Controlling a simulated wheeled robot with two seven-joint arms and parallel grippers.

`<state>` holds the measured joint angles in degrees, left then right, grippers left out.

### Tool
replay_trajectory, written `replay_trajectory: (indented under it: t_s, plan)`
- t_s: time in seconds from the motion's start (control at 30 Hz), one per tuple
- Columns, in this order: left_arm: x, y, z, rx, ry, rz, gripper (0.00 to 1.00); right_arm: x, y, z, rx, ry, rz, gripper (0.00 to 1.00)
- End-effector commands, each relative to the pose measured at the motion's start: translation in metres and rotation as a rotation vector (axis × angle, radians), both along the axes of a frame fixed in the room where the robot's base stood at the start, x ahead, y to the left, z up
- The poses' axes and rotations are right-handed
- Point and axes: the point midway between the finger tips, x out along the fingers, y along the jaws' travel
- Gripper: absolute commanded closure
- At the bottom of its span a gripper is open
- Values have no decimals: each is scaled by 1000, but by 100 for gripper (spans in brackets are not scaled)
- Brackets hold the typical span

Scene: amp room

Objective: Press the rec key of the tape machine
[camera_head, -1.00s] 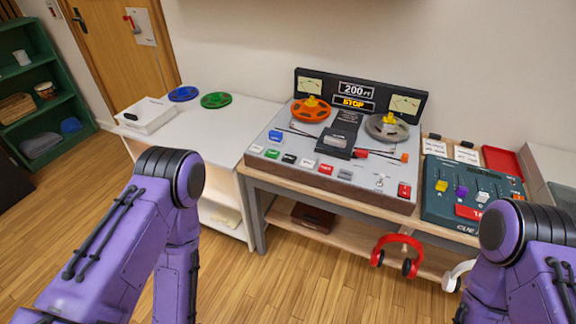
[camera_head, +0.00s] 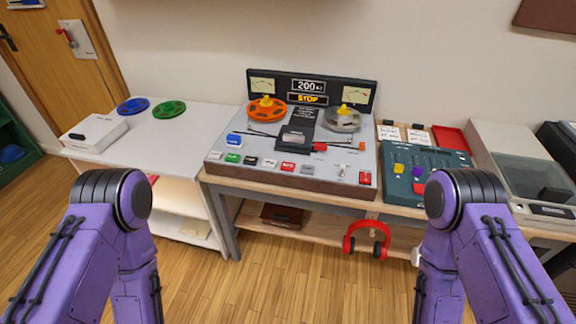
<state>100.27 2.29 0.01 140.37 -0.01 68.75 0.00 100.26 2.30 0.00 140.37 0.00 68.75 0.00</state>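The tape machine (camera_head: 225,172) stands on a wooden bench in the middle of the view. It has an orange reel (camera_head: 266,109) at left, a grey reel (camera_head: 342,119) at right, and a display reading 200 and STOP (camera_head: 308,99). A row of keys runs along its front edge: white, green, black, white, red and grey. The red key (camera_head: 288,167) in that row has small lettering that I cannot read for sure.
A white table (camera_head: 180,140) at left holds a white box (camera_head: 94,133), a blue reel (camera_head: 133,106) and a green reel (camera_head: 169,109). A teal mixer (camera_head: 407,192) stands right of the machine. Red headphones (camera_head: 367,240) hang below the bench front. The floor in front is clear.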

Motion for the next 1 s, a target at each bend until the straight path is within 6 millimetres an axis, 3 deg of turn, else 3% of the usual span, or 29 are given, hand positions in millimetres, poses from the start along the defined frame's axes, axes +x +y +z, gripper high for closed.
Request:
replay_trajectory:
  t_s: [0.03,0.1,1.0]
  plan:
    - [0,0,0,0,0,0,100,0,0,0,0,0,0,80]
    - [0,0,0,0,0,0,100,0,0,0,0,0,0,100]
    - [0,0,0,0,0,0,100,0,0,0,0,0,0,100]
